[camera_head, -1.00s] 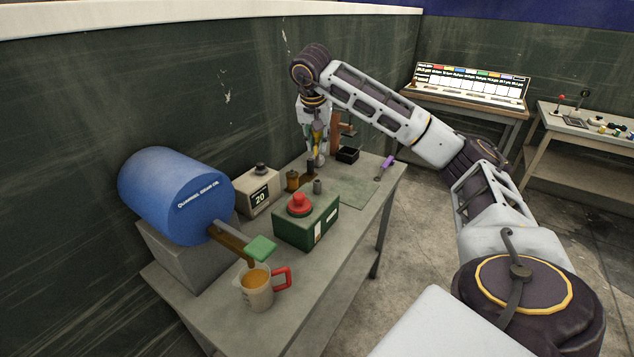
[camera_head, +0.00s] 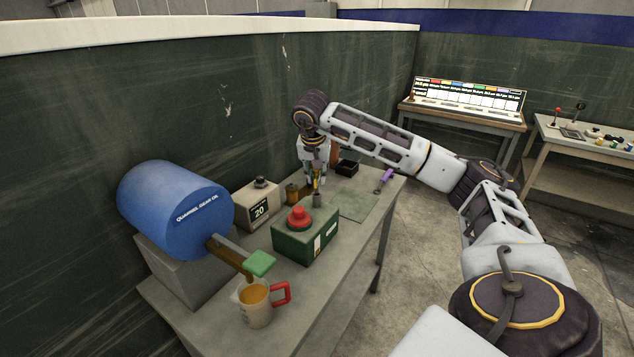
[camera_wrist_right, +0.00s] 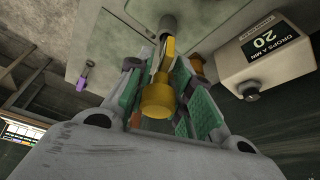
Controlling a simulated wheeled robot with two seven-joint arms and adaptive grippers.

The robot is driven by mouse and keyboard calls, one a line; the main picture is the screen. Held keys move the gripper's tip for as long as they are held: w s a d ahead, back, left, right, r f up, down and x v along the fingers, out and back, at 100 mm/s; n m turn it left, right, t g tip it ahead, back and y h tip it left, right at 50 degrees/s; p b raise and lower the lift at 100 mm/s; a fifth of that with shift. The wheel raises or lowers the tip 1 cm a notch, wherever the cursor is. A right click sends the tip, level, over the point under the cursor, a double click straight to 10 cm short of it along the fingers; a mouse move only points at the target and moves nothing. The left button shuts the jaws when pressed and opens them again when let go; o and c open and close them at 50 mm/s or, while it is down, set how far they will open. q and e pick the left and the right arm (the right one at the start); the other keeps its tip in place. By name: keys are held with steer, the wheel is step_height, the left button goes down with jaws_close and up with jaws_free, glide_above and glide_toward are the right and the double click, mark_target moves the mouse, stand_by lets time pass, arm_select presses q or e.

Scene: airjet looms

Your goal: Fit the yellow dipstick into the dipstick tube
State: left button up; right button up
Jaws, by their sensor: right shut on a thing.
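The yellow dipstick (camera_wrist_right: 158,96) is between the green-padded fingers of my right gripper (camera_wrist_right: 160,88), which is shut on it. In the head view, the right gripper (camera_head: 317,178) points down above a short grey cylinder (camera_head: 317,200), likely the dipstick tube, at the back corner of the green box. In the right wrist view, the dipstick's narrow end reaches toward this dark grey cylinder (camera_wrist_right: 169,24). I cannot tell whether its tip is inside or just in front of the opening. My left gripper is not in view.
The green box (camera_head: 306,238) has a red button (camera_head: 299,218). Around it stand a white counter (camera_head: 258,203) reading 20, a brown pot (camera_head: 292,193), a blue drum (camera_head: 175,209) and a jug (camera_head: 255,303). A purple-handled tool (camera_head: 385,179) lies near the table's right edge.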

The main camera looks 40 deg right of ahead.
mark_target(317, 176)
steer(key=shift+f, duration=1.6)
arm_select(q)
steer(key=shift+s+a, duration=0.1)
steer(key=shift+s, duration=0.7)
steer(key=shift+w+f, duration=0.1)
arm_select(e)
steer(key=shift+f, duration=0.1)
steer(key=o, duration=0.6)
steer(key=shift+c, duration=0.2)
steer(key=o, duration=0.5)
steer(key=shift+c, duration=0.2)
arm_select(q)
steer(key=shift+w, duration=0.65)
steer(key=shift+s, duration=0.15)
